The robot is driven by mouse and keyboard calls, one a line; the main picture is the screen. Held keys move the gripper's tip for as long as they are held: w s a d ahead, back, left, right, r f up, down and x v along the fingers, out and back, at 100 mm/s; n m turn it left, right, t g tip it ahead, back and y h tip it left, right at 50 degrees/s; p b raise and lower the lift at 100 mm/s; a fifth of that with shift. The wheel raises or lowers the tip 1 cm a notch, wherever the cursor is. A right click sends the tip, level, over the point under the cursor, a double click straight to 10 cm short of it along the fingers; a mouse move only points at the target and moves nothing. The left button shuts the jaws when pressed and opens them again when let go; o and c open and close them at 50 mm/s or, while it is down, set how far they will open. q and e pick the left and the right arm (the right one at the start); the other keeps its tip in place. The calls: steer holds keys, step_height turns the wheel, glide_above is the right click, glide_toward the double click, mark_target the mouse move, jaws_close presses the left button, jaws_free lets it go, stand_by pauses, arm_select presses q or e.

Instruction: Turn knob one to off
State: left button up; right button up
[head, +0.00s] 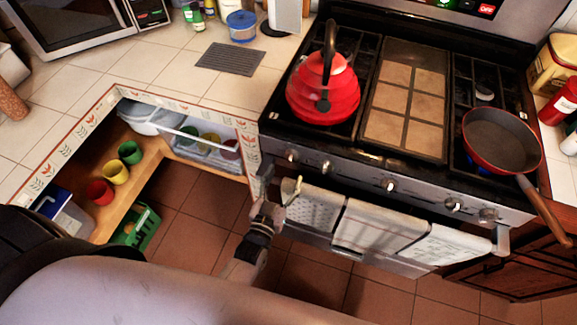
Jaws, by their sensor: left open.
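The stove's front panel (356,178) carries a row of several silver knobs. The leftmost knob (291,155) is at the panel's left end, with a second knob (327,166) just right of it. No label tells which is knob one, and their settings are too small to read. My left gripper (281,181) is open and empty, just below the leftmost knob, near the left end of the oven's towel rail. It looks apart from the knob. My right gripper is out of view.
Towels (370,225) hang on the oven front right of my left gripper. A red kettle (322,90) stands on the left burner. A red pan (502,139) sits on the right burner, its handle past the stove edge. An open cabinet shelf (146,176) with cups is left.

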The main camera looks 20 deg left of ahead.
arm_select(q)
steer(key=s, duration=0.7)
steer(key=shift+w+a, duration=0.1)
